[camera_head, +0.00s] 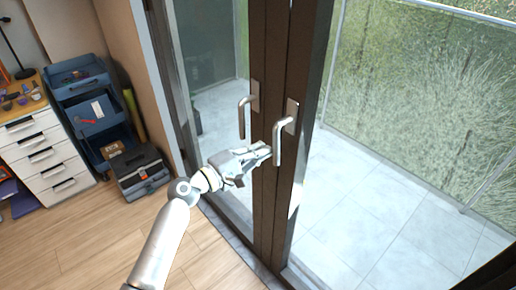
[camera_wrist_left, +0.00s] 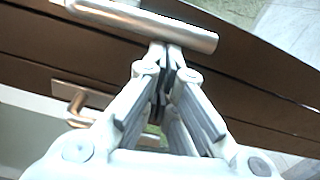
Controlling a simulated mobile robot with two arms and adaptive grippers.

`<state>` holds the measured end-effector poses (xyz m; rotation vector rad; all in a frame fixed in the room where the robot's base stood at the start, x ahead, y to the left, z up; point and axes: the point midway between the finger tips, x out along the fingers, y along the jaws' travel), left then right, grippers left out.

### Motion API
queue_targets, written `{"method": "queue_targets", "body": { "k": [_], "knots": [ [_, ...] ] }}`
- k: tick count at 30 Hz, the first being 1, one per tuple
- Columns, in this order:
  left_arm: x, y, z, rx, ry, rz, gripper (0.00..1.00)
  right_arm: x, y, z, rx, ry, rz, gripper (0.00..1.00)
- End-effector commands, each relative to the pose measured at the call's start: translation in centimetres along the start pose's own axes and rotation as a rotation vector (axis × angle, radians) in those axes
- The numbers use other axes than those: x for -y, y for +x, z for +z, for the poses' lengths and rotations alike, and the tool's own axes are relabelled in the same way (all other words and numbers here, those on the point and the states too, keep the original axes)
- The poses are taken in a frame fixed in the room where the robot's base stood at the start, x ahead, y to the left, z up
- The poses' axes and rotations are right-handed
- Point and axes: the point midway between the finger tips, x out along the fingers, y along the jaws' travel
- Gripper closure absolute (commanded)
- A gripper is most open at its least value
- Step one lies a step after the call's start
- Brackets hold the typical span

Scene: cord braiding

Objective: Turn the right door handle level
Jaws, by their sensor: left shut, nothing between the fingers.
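The right door handle (camera_head: 278,143) is a silver lever on the dark-framed glass door. Its grip hangs down, close to vertical, below its plate (camera_head: 291,112). My left gripper (camera_head: 266,152) is shut and empty, with its fingertips right beside the lower part of that grip. In the left wrist view the handle (camera_wrist_left: 160,24) crosses the top as a pale metal bar, just past the closed fingertips (camera_wrist_left: 164,50). I cannot tell if they touch it. My right gripper is not in view.
The left door handle (camera_head: 243,118) also hangs down, up and left of my gripper. A blue tool cart (camera_head: 84,75), a dark toolbox (camera_head: 141,177) and a white drawer unit (camera_head: 38,150) stand at left. The wooden floor (camera_head: 100,245) before the door is clear.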

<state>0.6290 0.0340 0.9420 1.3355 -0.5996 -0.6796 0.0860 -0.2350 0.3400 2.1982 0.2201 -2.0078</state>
Motion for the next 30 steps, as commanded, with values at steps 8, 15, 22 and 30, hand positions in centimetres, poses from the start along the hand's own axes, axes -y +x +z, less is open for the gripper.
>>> {"method": "queue_targets", "body": {
  "k": [8,15,22,30],
  "knots": [
    [0.3,0.2,1.8,0.007,-0.170,0.007,1.00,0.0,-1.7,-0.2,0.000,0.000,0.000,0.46],
    [0.5,0.3,3.9,0.005,-0.397,0.019,1.00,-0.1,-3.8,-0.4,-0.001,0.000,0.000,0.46],
    [0.3,0.3,5.8,0.005,-0.616,0.031,1.00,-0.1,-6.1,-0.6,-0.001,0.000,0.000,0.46],
    [-0.5,0.5,8.1,0.004,-0.872,0.044,1.00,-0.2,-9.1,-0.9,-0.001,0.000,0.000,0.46]
  ]
}}
